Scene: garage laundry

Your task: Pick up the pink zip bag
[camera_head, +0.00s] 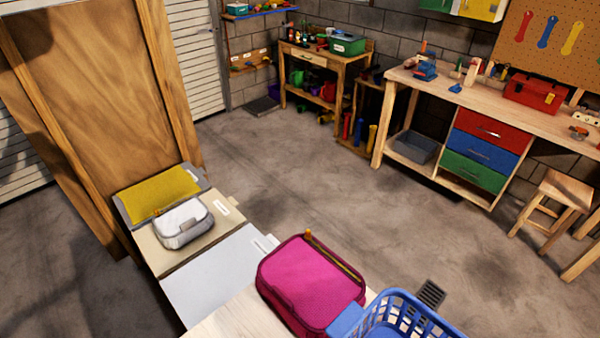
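The pink zip bag (308,281) lies on a light wooden surface (235,318) at the bottom middle of the head view. It is a rounded rectangle with a darker zip edge and a small orange zip pull at its far side. Its lower right corner is overlapped by the blue handle of a basket. Neither of my grippers is in view.
A blue plastic basket (408,310) sits right of the bag, very close to it. Left are a white bag (184,222) and a yellow bag (156,194) on folders or boxes. A workbench (465,92) with coloured drawers stands at the back right. Middle floor is open.

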